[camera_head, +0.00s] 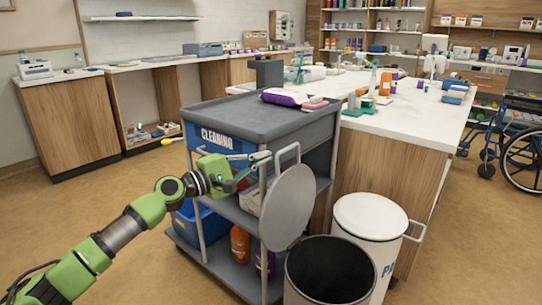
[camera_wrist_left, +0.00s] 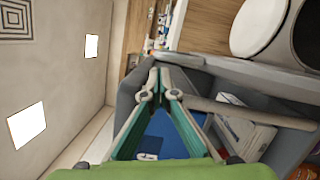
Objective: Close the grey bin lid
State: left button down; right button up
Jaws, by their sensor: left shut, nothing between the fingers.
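The grey bin (camera_head: 328,290) stands open on the floor, its dark inside visible. Its round grey lid (camera_head: 287,207) is up, nearly on edge, to the left of the opening beside the cart. A pale loop (camera_head: 285,150) rises behind the lid's top. My left gripper (camera_head: 264,158) is shut and empty, just left of the lid's upper part; I cannot tell whether it touches. In the left wrist view the closed fingers (camera_wrist_left: 160,85) point toward the lid (camera_wrist_left: 255,73), seen nearly edge-on, and the bin's dark opening (camera_wrist_left: 309,35) shows at upper right. My right gripper is out of view.
A white bin (camera_head: 370,216) with its lid down stands right behind the grey bin. The grey cleaning cart (camera_head: 230,118) stands close behind my left gripper. A white-topped counter (camera_head: 400,122) is behind the bins. Open floor lies at the left.

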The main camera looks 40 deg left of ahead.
pick_arm(q)
jog(key=shift+x, duration=1.6)
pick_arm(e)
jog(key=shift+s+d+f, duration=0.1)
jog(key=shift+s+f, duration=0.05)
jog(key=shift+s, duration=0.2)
